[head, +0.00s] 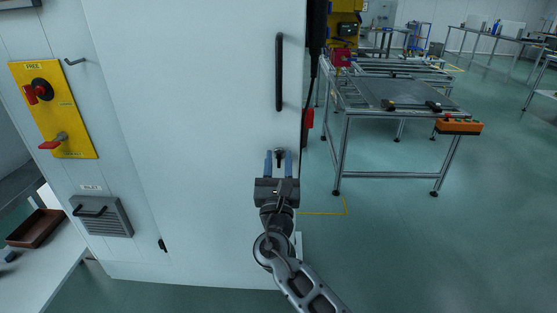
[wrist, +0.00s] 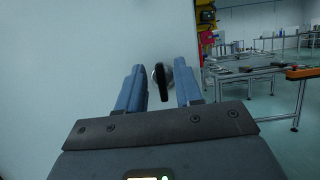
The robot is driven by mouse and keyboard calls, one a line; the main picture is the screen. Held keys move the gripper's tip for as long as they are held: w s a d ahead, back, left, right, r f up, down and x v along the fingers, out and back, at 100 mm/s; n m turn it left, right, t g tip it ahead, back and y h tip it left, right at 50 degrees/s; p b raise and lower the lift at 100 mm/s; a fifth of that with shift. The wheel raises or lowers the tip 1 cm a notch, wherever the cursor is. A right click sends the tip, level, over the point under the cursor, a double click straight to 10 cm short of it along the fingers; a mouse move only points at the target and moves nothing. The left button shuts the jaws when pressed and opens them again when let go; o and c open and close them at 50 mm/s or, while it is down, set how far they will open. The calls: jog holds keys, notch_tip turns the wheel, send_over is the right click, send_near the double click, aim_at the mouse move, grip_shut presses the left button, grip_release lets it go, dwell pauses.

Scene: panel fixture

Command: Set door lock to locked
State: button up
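The white cabinet door (head: 200,150) fills the middle of the head view, with a long black vertical handle (head: 279,72) near its right edge. Below that handle is the door lock, a small dark knob (head: 279,157) on a round base. It also shows in the wrist view as a black lever (wrist: 161,82) on a metallic disc, pointing roughly up and down. My gripper (head: 279,164) is open, its two blue fingers on either side of the lock lever. In the wrist view the fingers (wrist: 160,88) stand apart from the lever, with gaps on both sides.
A yellow panel (head: 66,120) with red handles and a grey inlet vent (head: 101,215) are at the left. A brown tray (head: 36,228) sits on a white table at lower left. A metal-framed workbench (head: 390,95) stands at the right.

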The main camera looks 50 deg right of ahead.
jog(key=shift+w+d, duration=0.1)
jog(key=shift+d, duration=0.05)
jog(key=shift+c, duration=0.4)
grip_shut()
